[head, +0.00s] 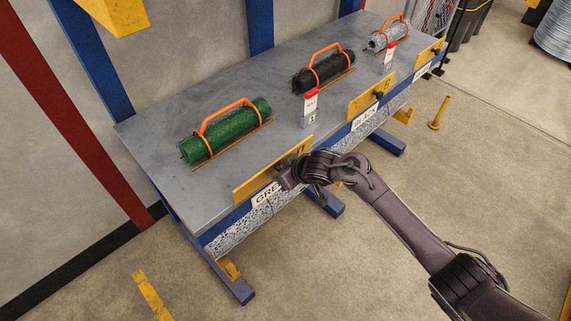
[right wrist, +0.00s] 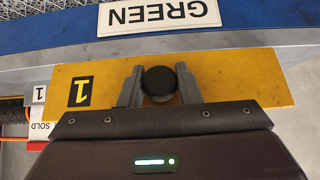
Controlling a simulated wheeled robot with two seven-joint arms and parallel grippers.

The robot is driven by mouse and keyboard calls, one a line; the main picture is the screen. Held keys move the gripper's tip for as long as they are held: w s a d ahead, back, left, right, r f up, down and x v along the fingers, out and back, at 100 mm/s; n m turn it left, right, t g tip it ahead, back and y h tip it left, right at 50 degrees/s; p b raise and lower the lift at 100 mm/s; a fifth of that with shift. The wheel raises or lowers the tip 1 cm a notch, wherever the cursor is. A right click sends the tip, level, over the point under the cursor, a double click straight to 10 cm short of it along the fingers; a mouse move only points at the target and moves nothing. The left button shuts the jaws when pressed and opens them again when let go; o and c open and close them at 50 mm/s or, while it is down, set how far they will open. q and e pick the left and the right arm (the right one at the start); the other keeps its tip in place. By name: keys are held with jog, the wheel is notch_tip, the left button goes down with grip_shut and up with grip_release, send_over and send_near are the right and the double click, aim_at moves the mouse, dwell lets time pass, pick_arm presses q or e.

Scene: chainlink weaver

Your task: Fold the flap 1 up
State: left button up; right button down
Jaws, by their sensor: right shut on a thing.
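Flap 1 (head: 262,178) is a yellow plate at the front edge of the grey table, above the GREEN label (head: 266,195). It looks raised along the edge, like the other flaps; its exact tilt is hard to tell. In the right wrist view the flap (right wrist: 235,80) shows upside down with a black 1. My right gripper (head: 285,179) is at the flap's middle. In the wrist view its two grey fingers (right wrist: 160,85) are shut on the flap's round black knob (right wrist: 159,80). My left gripper is not in view.
On the table (head: 165,150) lie a green mesh roll (head: 233,128), a black roll (head: 325,72) and a grey roll (head: 386,37), each with an orange handle. Two more yellow flaps (head: 362,102) line the front edge. A yellow post (head: 439,112) stands on open floor at right.

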jog(key=shift+w+a+r+g+h+p, duration=0.4)
jog(key=shift+g+h+p, duration=0.3)
jog(key=shift+p, duration=0.45)
jog(key=c, duration=1.1)
grip_release()
jog(key=shift+f, duration=0.15)
jog(key=v, duration=0.7)
jog(key=shift+d+r, duration=0.1)
jog(key=shift+r, duration=0.3)
